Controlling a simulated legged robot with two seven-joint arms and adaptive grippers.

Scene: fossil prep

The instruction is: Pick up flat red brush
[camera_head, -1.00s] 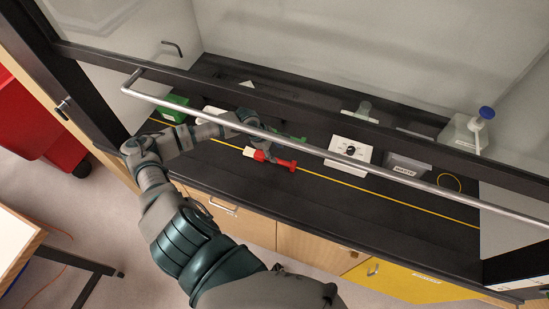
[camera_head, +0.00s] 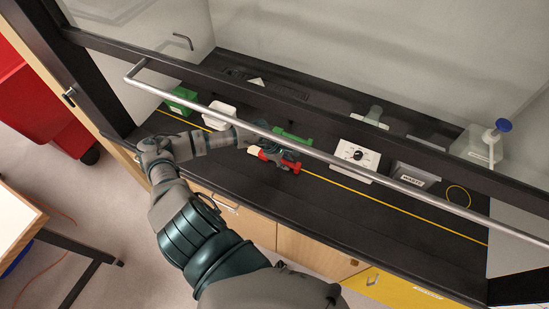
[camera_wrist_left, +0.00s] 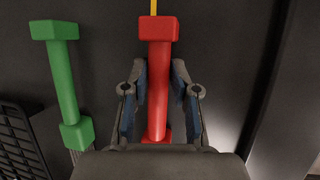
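The flat red brush (camera_head: 292,165) lies on the dark worktop near its front edge, with a pale end at its left partly covered by my gripper. In the left wrist view its red handle (camera_wrist_left: 158,85) runs up the middle between my fingers. My left gripper (camera_head: 270,147) is down over the brush. In the wrist view the left gripper (camera_wrist_left: 159,72) has one finger on each side of the handle, with narrow gaps showing, so it looks open. The brush's lower end is hidden behind the gripper body. My right gripper is not in view.
A green brush (camera_wrist_left: 65,85) lies left of the red one in the wrist view. A metal rail (camera_head: 225,120) crosses above my forearm. A white control box (camera_head: 356,157), a waste bin (camera_head: 414,175) and a blue-capped bottle (camera_head: 485,148) stand to the right. The front worktop strip is clear.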

